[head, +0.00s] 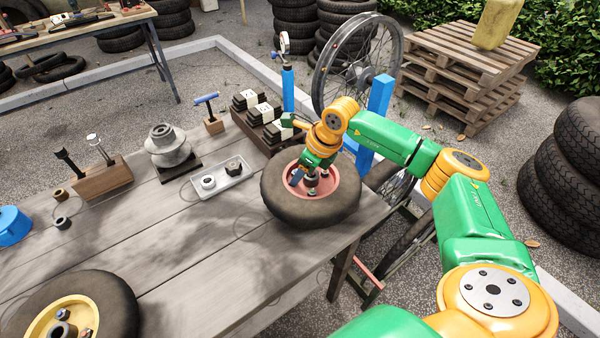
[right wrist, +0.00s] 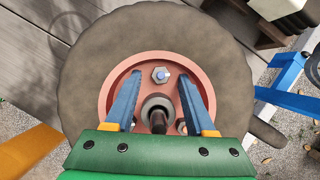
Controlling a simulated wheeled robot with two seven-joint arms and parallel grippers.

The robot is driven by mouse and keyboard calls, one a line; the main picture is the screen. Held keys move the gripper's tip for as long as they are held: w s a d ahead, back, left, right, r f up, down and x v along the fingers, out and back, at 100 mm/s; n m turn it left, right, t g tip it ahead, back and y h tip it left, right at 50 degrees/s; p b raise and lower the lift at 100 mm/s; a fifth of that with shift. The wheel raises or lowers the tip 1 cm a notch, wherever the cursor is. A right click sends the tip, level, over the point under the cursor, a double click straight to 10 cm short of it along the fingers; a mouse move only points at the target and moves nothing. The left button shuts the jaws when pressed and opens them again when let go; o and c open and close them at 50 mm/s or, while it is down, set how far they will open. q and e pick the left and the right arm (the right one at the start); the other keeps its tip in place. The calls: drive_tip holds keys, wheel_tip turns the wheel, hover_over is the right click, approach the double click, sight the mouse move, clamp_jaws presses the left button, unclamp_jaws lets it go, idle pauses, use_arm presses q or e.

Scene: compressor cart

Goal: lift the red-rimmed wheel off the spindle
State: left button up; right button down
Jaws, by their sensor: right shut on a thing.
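The red-rimmed wheel (head: 325,212), with a dark tyre, lies flat at the right corner of the wooden table (head: 195,245). It fills much of the right wrist view (right wrist: 95,65). Its hub carries a dark central shaft (right wrist: 157,112) and a bolt. I cannot tell whether the tyre touches the tabletop. My right gripper (head: 303,178) comes down into the red rim from above. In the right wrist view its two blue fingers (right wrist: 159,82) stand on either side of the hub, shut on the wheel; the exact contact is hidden. My left gripper is not in view.
A white tray (head: 219,189) with small parts lies left of the wheel. A crate of dark blocks (head: 262,141) and a blue post (head: 379,103) with a spoked wheel (head: 356,62) stand behind it. A yellow-rimmed wheel (head: 110,300) lies at the front left.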

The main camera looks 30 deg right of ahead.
drive_tip(key=c, duration=0.9)
unclamp_jaws()
clamp_jaws()
drive_tip(key=shift+w+r+p, duration=0.15)
drive_tip(key=shift+r+p, duration=0.2)
drive_tip(key=shift+r, duration=0.1)
wheel_tip(320, 180, up, 10)
drive_tip(key=p, duration=0.8)
drive_tip(key=shift+f, duration=0.15)
